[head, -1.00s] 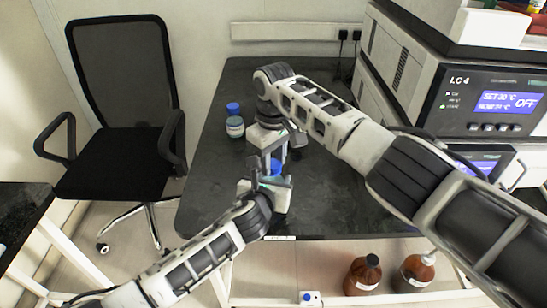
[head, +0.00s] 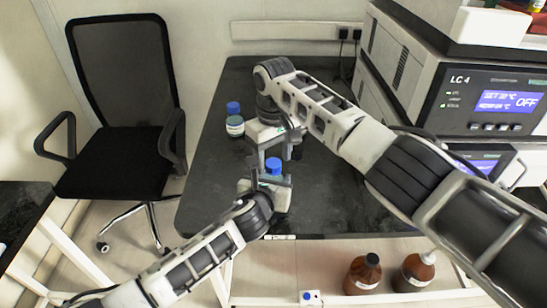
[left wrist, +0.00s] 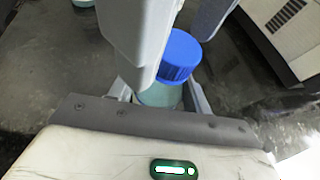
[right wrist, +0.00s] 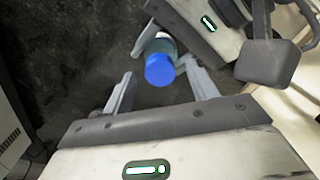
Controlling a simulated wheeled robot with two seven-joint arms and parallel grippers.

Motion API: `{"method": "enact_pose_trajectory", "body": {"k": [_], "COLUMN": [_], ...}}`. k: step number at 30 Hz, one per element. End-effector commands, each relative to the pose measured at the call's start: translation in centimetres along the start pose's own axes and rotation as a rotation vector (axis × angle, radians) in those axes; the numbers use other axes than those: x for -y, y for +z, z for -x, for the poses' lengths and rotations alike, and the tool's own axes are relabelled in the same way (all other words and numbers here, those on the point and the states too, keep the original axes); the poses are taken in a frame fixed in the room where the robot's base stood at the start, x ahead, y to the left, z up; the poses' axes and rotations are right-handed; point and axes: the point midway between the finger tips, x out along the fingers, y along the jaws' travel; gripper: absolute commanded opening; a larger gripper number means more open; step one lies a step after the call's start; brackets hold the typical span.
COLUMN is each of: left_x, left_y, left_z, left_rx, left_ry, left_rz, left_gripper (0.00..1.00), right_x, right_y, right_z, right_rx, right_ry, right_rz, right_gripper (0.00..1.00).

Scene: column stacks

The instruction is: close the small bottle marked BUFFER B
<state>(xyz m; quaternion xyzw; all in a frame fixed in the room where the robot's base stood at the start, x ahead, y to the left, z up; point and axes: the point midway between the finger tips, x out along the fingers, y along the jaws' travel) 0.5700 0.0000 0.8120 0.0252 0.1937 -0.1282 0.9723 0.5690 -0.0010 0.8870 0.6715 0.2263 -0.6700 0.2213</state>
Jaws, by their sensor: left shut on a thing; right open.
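A small bottle with a blue screw cap (head: 273,166) stands upright between my two grippers over the black bench. Its blue cap (left wrist: 180,56) sits on top of the pale teal body (left wrist: 160,95) in the left wrist view; how tightly it sits I cannot tell. My left gripper (head: 272,184) is shut on the bottle's body. My right gripper (head: 272,153) is open, its fingers on either side of the cap and apart from it. The cap (right wrist: 160,70) also shows beyond the open fingers in the right wrist view. No label on this bottle is readable.
Another blue-capped bottle (head: 235,124) stands on the black bench (head: 215,175) to the left of my right gripper. The LC 4 instrument (head: 455,95) stands at the right. Brown bottles (head: 362,276) stand below the bench front.

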Motion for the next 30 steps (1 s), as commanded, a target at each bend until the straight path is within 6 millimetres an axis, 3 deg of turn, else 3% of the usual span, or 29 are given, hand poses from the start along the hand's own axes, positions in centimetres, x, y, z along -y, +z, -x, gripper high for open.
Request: {"method": "enact_pose_trajectory", "body": {"k": [15,21,29,30], "left_x": [0.0,0.0,0.0,0.0], "left_y": [0.1,0.1,0.1,0.1], "left_z": [0.0,0.0,0.0,0.0], "left_rx": [0.002,0.002,0.002,0.002], "left_ry": [-0.001,-0.001,-0.001,-0.001], "left_rz": [0.0,0.0,0.0,0.0], "left_gripper": [0.0,0.0,0.0,0.57], "right_x": [0.0,0.0,0.0,0.0], "right_y": [-0.1,0.0,0.0,0.0], "right_z": [9.9,11.2,11.3,11.3], "right_rx": [-0.004,-0.001,-0.001,-0.001], "right_ry": [0.002,0.001,0.001,0.001], "right_rz": [-0.001,0.0,0.0,0.0], "right_gripper": [0.58,0.58,0.58,0.58]}}
